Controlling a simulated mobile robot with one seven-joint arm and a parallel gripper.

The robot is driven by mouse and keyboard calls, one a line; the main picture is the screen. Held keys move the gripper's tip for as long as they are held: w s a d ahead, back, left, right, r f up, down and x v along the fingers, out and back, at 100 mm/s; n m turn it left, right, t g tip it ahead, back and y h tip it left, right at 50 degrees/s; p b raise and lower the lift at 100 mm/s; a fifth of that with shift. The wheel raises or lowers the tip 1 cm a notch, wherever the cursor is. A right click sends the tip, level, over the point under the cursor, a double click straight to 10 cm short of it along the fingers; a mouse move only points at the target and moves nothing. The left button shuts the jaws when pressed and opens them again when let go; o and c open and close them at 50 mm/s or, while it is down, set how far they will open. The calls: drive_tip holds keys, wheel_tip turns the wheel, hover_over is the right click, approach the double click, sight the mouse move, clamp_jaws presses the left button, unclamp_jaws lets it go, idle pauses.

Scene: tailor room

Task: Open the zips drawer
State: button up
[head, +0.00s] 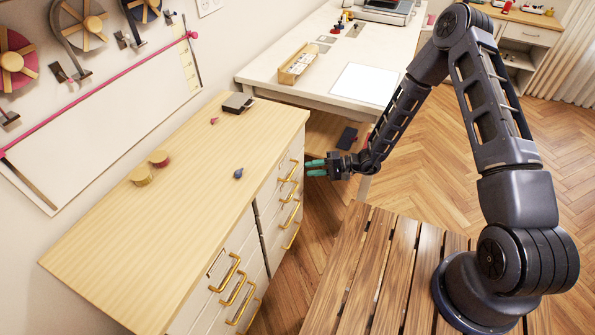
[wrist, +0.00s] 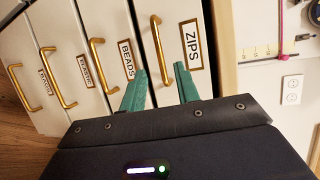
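The zips drawer (wrist: 176,22) is a white front with a brass bar handle (wrist: 158,48) and a framed ZIPS label (wrist: 190,46). It looks closed, level with the drawer beside it. In the head view it is the top front in the cabinet's far drawer stack, with its handle (head: 289,171) showing. My gripper (head: 309,168) is just right of that handle. In the wrist view my gripper (wrist: 160,70) has its green fingers apart, one on each side of the handle's near end. I cannot tell whether they touch it.
The beads drawer (wrist: 115,85) and other labelled drawers with brass handles sit beside it, closed. The wooden cabinet top (head: 185,190) holds a few small items. A white table (head: 310,40) stands behind. A slatted wooden surface (head: 390,270) lies in front, below my arm.

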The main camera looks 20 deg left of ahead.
drive_tip(key=x, duration=0.6)
drive_tip(key=shift+a, duration=0.1)
drive_tip(key=shift+c, duration=0.4)
clamp_jaws()
